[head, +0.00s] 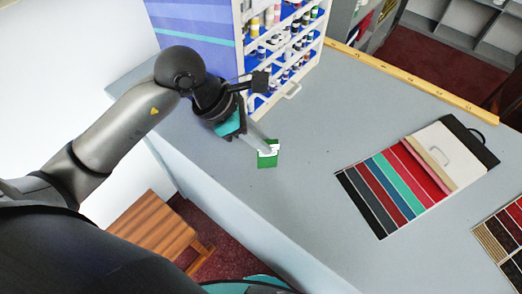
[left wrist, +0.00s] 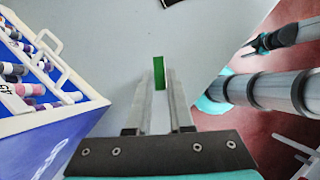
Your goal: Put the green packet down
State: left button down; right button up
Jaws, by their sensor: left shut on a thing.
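The green packet (head: 265,161) is small, with a white patch on it, and shows at the tip of my left gripper (head: 268,148) over the grey counter. In the left wrist view the packet (left wrist: 159,74) stands as a narrow green strip between the two fingers of the left gripper (left wrist: 160,78), which is shut on it. I cannot tell whether its underside touches the counter. My right gripper (left wrist: 257,45) shows small at the upper right of the left wrist view, away from the packet; its jaws are too small to read.
A white rack (head: 240,62) of small bottles stands behind the left gripper. A yellow ruler (head: 412,80) runs along the back edge. The counter (head: 315,185) between is clear.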

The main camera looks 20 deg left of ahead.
aim_at(261, 153)
pick_arm(q)
notch_tip(261, 153, down, 5)
jog(key=shift+r, duration=0.1)
dwell(0.3)
jog(key=c, duration=0.8)
grip_release()
jog(key=v, duration=1.2)
